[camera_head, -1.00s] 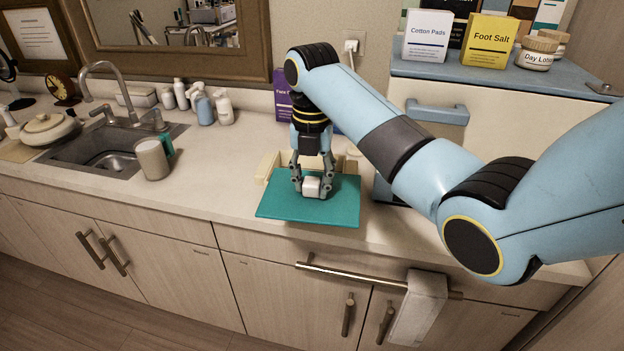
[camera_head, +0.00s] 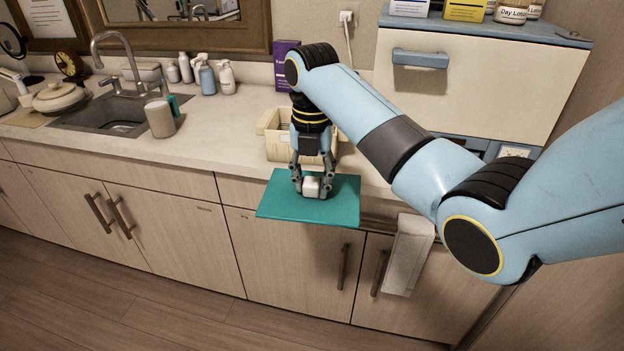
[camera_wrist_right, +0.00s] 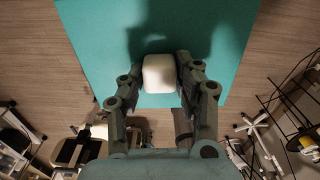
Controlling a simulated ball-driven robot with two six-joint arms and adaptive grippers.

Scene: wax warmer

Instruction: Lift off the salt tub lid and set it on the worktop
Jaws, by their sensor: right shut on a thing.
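The salt tub lid (camera_head: 282,203) is a flat teal plate with a white block knob (camera_head: 311,185). My right gripper (camera_head: 312,193) points down and is shut on the knob, holding the lid roughly level. The lid hangs in front of the worktop's front edge, with cabinet doors behind it. In the right wrist view, the knob (camera_wrist_right: 158,73) is between the fingers and floorboards show around the teal plate (camera_wrist_right: 100,45). The cream tub (camera_head: 273,138) stands on the worktop behind the gripper, its top open and partly hidden. My left gripper is out of view.
The pale worktop (camera_head: 215,140) has clear room left of the tub. A grey mug (camera_head: 159,118), sink (camera_head: 112,115) and bottles (camera_head: 206,78) lie further left. A purple box (camera_head: 284,62) is behind the tub. A blue-trimmed cabinet (camera_head: 470,80) stands right, and a towel (camera_head: 408,255) hangs below.

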